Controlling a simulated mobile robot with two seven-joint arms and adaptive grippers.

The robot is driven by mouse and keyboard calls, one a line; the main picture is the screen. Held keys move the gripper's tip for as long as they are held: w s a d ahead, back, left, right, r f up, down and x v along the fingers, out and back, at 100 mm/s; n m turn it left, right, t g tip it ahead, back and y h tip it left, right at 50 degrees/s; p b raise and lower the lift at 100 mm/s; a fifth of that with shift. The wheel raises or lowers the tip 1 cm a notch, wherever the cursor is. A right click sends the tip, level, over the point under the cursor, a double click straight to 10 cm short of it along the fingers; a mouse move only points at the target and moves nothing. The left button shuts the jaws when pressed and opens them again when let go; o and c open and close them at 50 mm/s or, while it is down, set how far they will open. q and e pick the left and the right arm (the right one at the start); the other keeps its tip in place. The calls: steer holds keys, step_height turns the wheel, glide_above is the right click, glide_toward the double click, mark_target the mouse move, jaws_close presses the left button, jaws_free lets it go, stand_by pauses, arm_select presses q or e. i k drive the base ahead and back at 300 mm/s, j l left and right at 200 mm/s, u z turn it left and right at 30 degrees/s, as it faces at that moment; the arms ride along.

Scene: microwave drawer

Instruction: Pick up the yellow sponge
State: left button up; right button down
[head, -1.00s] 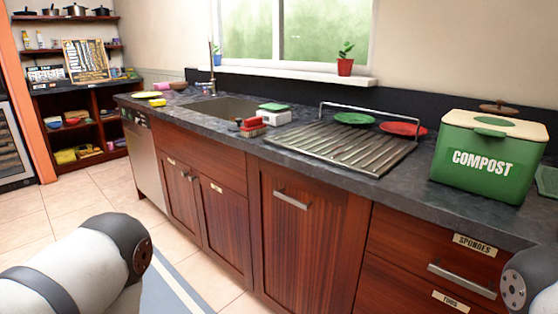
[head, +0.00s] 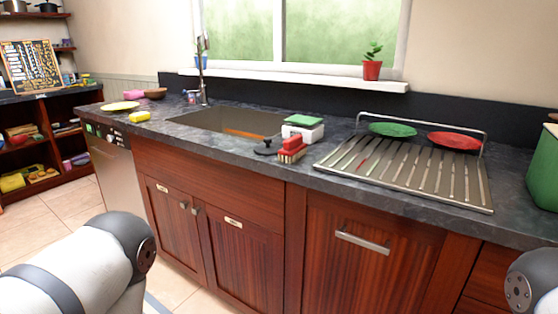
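A small yellow sponge (head: 139,116) lies on the dark countertop (head: 188,142) at the left, near the front edge above the dishwasher. A yellow plate (head: 121,106) is just behind it to the left. Parts of my two arms show at the lower left and lower right edges. Neither gripper is in view, so I cannot see what they hold. The sponge rests on the counter with nothing on it.
A sink (head: 228,122) is right of the sponge. A red brush (head: 291,150), a white box with a green top (head: 303,127) and a drying rack (head: 410,168) with green and red plates follow. Floor is free at the lower left.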

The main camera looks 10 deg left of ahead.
mark_target(141, 116)
steer(key=i+j+z, duration=0.1)
steer(key=j, duration=0.45)
steer(key=i+j+z, duration=0.1)
steer(key=j, duration=0.45)
steer(key=i+j+z, duration=0.1)
steer(key=j, duration=0.45)
steer(key=i, duration=0.1)
